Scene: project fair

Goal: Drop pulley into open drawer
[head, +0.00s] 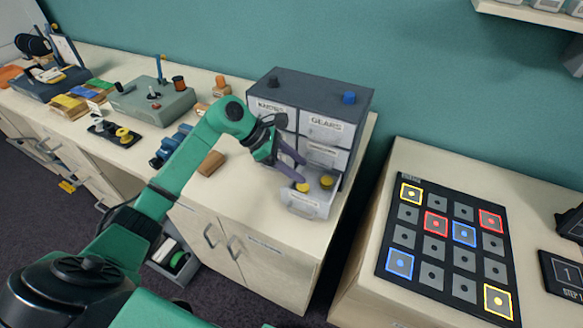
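The small drawer cabinet (358,108) stands near the right end of the left bench. Its lowest drawer (306,208) is pulled out. Two yellow round pieces, which look like pulleys, show at this drawer: one (303,187) at the left by a fingertip and one (326,181) at the right, inside. My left gripper (302,170) is at the cabinet front, just above and left of the open drawer. Its two dark fingers are spread apart with nothing visible between them. I cannot tell whether the lower finger touches the left yellow piece. My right gripper is out of view.
A brown block (211,163) lies on the bench left of the cabinet. A black holder (107,134) with yellow pieces and a grey-green box (152,103) stand further left. A black grid board (450,243) lies on the right table, across a gap.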

